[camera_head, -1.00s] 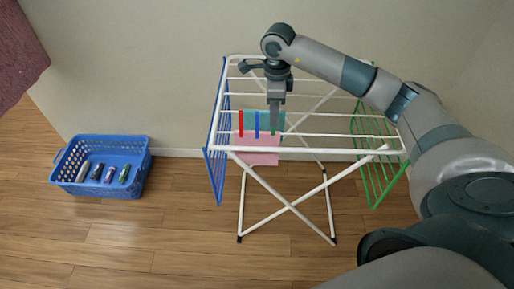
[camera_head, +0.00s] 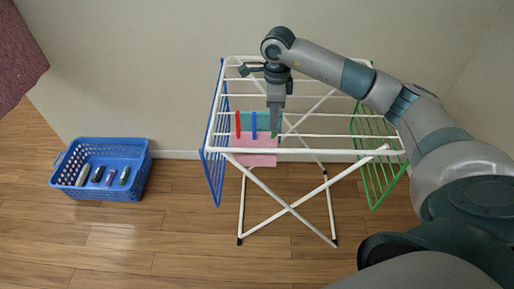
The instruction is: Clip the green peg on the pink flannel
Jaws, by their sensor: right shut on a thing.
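The pink flannel (camera_head: 255,159) hangs on the front rails of the white drying rack (camera_head: 310,152). My right gripper (camera_head: 273,131) points down at the flannel's right upper edge. It is shut on the green peg (camera_head: 273,135), of which only a small bit shows below the fingers. The peg is at the flannel's edge; I cannot tell whether it grips the cloth. A red peg (camera_head: 238,124) and a blue peg (camera_head: 254,125) stand upright to its left. My left gripper is not in view.
A teal cloth (camera_head: 246,117) hangs behind the pink flannel. The rack has a blue side wing (camera_head: 215,150) and a green one (camera_head: 377,165). A blue basket (camera_head: 135,180) with several small items stands on the floor at left. A dark red cloth-like thing (camera_head: 18,50) fills the upper left corner.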

